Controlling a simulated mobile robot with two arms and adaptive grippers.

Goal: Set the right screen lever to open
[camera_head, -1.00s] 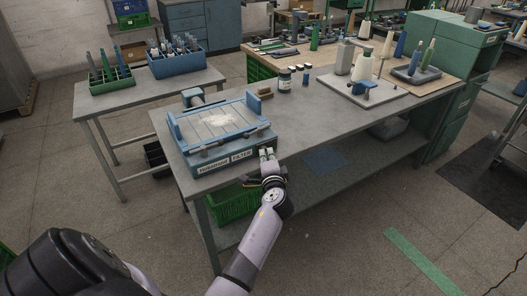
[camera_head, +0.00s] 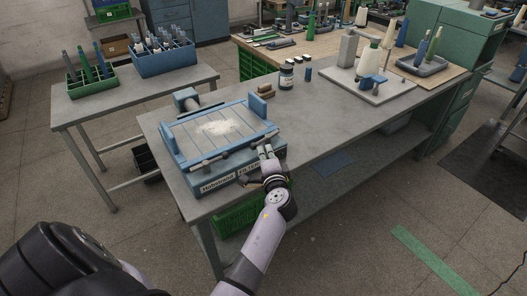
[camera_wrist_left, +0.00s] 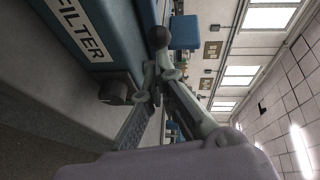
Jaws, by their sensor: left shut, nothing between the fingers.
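The blue screen box (camera_head: 181,180), labelled FILTER on its front, sits at the near left of the grey table, with pale lint (camera_head: 222,127) on its screen. Two dark levers lie along its front top edge: the left lever (camera_head: 208,161) and the right lever (camera_head: 253,143). My left gripper (camera_head: 266,150) is at the box's front right corner, by the right lever's end. In the left wrist view a dark ball knob (camera_wrist_left: 157,37) is just beyond my shut, empty fingers (camera_wrist_left: 150,80); contact is unclear. The lever's exact setting is hard to tell. My right gripper is out of view.
A dark round knob (camera_wrist_left: 113,92) juts from the box front. The table's middle (camera_head: 320,115) is clear.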

